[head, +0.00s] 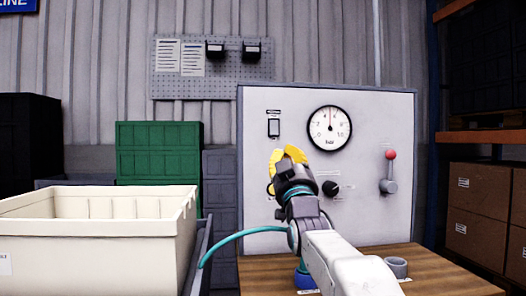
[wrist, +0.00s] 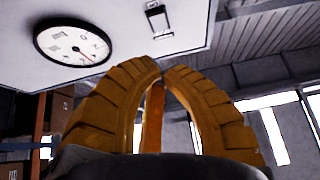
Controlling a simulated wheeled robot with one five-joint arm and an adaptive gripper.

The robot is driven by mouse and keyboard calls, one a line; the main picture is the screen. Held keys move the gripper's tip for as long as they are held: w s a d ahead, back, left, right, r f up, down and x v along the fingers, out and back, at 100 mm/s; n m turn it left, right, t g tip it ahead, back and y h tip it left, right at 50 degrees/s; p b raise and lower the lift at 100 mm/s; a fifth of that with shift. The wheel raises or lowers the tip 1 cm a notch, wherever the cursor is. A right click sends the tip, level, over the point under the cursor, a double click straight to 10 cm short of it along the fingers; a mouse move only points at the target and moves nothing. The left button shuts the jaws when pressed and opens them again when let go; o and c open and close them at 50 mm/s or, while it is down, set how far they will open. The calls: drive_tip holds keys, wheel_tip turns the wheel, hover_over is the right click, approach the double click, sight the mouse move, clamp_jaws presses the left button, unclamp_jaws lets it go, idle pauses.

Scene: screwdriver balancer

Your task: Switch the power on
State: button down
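The likely power switch (head: 273,128) is a small dark-framed rocker with a light face, at the upper left of the pale upright panel (head: 375,110). A label sits above it. In the wrist view the switch (wrist: 159,20) is at the top, beyond the fingertips. Which way it is set is too small to tell. My gripper (head: 287,155) has yellow ribbed fingers and is below the switch, slightly right, in the head view. In the wrist view the fingertips (wrist: 163,72) come together with nothing visible between them. A gap to the switch shows in both views.
The panel also carries a round gauge (head: 330,128), a dark knob (head: 331,188) and a red-topped lever (head: 390,170). A grey ring-shaped cup (head: 396,266) stands on the wooden bench (head: 440,282). A cream bin (head: 95,240) stands at left.

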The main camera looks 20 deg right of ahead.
drive_tip(key=shift+s+a+f+t+b, duration=0.15)
drive_tip(key=shift+s+a+t+b, duration=0.15)
drive_tip(key=shift+a+t+b, duration=0.25)
drive_tip(key=shift+d, duration=0.1)
